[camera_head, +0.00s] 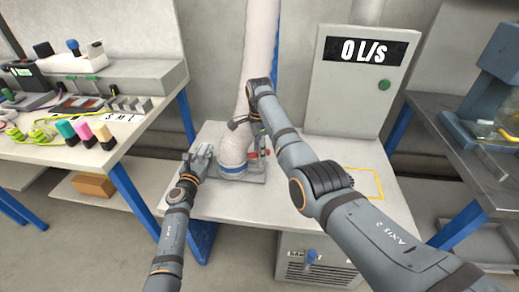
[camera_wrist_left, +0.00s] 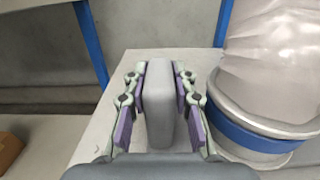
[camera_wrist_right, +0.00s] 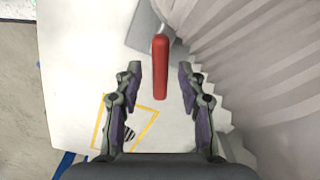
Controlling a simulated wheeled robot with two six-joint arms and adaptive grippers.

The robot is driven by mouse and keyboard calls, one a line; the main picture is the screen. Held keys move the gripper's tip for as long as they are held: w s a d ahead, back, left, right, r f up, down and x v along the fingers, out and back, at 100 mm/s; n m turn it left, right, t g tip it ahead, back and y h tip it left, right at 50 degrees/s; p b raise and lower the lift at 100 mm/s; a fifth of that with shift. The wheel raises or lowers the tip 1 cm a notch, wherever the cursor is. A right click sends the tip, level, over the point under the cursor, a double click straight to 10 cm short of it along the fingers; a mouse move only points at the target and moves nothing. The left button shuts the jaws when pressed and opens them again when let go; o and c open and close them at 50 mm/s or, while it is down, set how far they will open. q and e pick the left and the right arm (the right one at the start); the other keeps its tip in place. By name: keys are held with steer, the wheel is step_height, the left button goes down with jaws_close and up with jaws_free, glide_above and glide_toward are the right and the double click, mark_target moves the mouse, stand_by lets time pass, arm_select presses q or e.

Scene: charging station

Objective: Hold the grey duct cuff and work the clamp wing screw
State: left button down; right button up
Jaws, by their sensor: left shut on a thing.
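The pale ribbed duct (camera_head: 236,145) comes down to the bench, with a blue band (camera_head: 233,168) near its lower end; the band also shows in the left wrist view (camera_wrist_left: 245,136). My left gripper (camera_head: 202,156) is left of the duct, shut on an upright grey block (camera_wrist_left: 160,105), which looks like the grip of the grey duct cuff. Its join to the duct is hidden. My right gripper (camera_wrist_right: 160,85) is open beside the duct. The red wing screw (camera_wrist_right: 160,65) stands between its fingers, with a gap on each side. In the head view, my right arm partly covers this spot.
A crowded side table (camera_head: 70,152) stands left, and a dark table (camera_head: 440,125) right.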

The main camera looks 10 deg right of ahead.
arm_select(q)
steer(key=c, duration=1)
jaws_free()
arm_select(e)
step_height(320, 180, up, 12)
arm_select(q)
steer(key=shift+s, duration=0.1)
